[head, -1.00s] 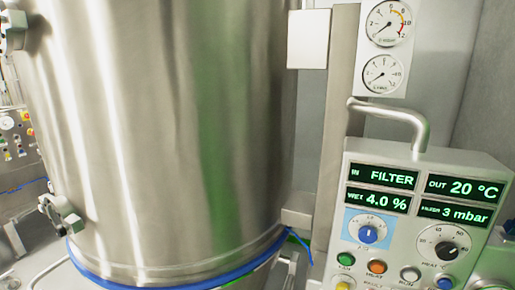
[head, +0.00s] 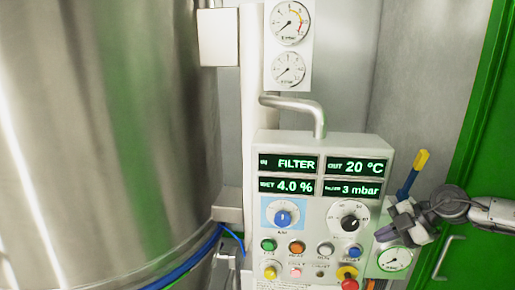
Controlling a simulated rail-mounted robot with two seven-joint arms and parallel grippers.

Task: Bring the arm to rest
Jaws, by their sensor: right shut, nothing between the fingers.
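My right gripper (head: 390,231) is at the right of the head view, its arm coming in from the right edge. It is shut and empty, beside the right edge of the control panel (head: 268,225). A lever with a blue stem and a yellow end (head: 420,160) rises just behind or beside the gripper; I cannot tell whether they touch. A small round gauge (head: 394,259) sits just below the gripper. My left gripper is not in view.
A large steel vessel (head: 110,120) with a blue band fills the left. Two dial gauges (head: 289,45) hang above the panel. A green door or frame (head: 485,130) stands at the right.

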